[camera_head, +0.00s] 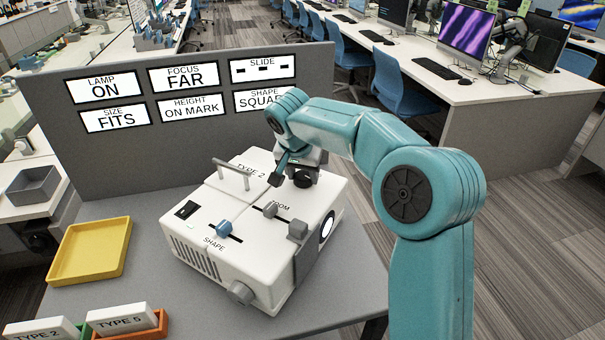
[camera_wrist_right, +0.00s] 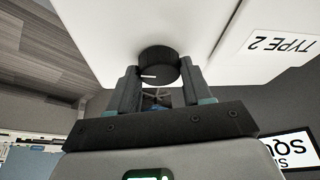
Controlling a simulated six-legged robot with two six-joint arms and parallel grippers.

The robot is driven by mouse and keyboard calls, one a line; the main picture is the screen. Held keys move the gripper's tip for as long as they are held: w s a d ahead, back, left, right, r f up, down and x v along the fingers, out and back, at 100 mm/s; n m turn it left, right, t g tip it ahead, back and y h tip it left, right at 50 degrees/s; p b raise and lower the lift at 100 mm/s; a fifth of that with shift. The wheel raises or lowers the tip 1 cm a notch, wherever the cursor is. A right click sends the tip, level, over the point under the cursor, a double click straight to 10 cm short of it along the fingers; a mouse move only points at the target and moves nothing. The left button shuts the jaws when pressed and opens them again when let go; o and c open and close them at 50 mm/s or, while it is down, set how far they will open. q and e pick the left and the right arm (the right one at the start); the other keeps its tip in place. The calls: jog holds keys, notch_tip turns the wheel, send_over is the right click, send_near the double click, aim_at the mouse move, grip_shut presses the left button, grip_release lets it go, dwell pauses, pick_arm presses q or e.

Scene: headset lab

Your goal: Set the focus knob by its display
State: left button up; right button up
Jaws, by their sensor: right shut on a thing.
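The focus display (camera_head: 184,78) on the grey panel reads FAR. The white device (camera_head: 225,235) marked TYPE 2 stands on the table before it. In the wrist view a round black knob (camera_wrist_right: 157,57) with a white mark sits on the device's white surface. My right gripper (camera_wrist_right: 159,76) is shut on this knob, one finger on each side. In the head view my right gripper (camera_head: 292,168) is at the device's back right, where the arm and fingers largely hide the knob. My left gripper is not in view.
Other displays read LAMP ON, SIZE FITS and HEIGHT ON MARK; the slide display (camera_head: 263,69) shows dashes. My arm partly covers the shape display (camera_head: 256,99). A yellow tray (camera_head: 90,250) lies left.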

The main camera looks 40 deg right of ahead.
jog(key=n+t, duration=0.1)
jog(key=n, duration=0.2)
jog(key=shift+s+y, duration=0.1)
jog(key=shift+y, duration=0.2)
jog(key=shift+n+t+y, duration=0.3)
jog(key=shift+n, duration=0.9)
jog(key=o, duration=1)
jog(key=shift+o, duration=0.2)
jog(key=p+v, duration=0.1)
jog(key=v, duration=1.5)
jog(key=shift+s+d+r, duration=0.15)
jog(key=shift+d+r, duration=0.05)
